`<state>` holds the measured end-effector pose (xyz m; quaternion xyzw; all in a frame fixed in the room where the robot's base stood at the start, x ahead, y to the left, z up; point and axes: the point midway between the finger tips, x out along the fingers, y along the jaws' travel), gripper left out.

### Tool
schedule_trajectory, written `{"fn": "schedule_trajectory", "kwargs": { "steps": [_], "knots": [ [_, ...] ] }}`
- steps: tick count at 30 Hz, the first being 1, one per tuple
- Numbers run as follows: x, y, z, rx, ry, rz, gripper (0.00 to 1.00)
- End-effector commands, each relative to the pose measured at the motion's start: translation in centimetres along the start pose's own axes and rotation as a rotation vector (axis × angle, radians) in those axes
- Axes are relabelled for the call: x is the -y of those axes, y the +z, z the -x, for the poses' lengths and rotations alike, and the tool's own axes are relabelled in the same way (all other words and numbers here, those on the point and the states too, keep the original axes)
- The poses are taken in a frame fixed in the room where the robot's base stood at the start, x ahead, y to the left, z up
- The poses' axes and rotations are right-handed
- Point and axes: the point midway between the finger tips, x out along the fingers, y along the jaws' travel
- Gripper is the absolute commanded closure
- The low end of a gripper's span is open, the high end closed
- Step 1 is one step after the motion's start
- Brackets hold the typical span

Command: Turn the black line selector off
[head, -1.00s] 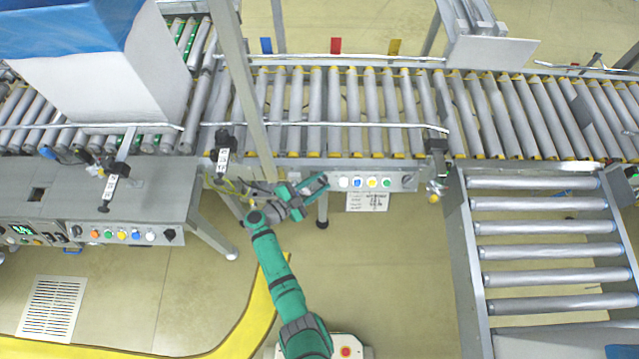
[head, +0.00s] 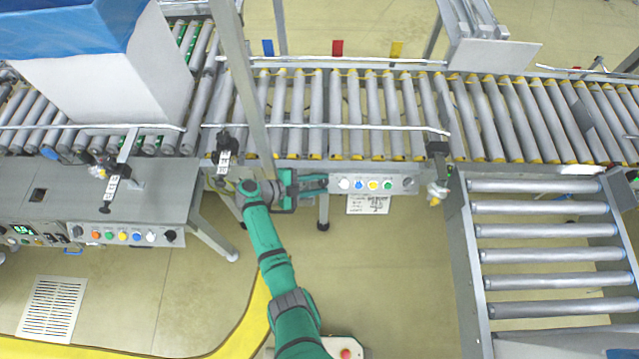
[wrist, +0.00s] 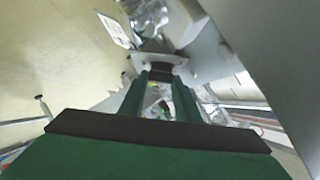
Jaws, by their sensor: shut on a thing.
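My gripper (head: 318,184) is at the left end of the grey control panel (head: 397,184) below the middle conveyor. In the wrist view its two green fingers (wrist: 160,98) reach a dark piece, apparently the black line selector (wrist: 163,63), on a light plate. The gripper is shut on it. In the head view the fingers hide that end of the panel, so the selector and its setting cannot be made out there. White, blue, yellow and green buttons (head: 373,184) show to the right of the fingers, with a dark round knob (head: 408,183) at the far end.
A second panel (head: 125,235) with coloured buttons is on the left table. A metal post (head: 245,90) rises beside my arm. A white label (head: 368,204) hangs under the panel. A roller section (head: 545,228) stands at right; the floor between is clear.

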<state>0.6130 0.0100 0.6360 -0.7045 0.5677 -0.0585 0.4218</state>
Motion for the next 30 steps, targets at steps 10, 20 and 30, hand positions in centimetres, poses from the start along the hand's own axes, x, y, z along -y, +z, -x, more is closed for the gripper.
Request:
{"fn": "schedule_trajectory", "kwargs": {
  "steps": [10, 20, 30],
  "knots": [
    [-0.1, 0.0, 0.0, -0.001, 0.002, 0.001, 0.62],
    [0.1, -0.1, 0.1, 0.0, 0.0, 0.0, 0.62],
    [2.0, -3.3, 2.0, 0.0, -0.003, -0.002, 0.62]
  ]
}}
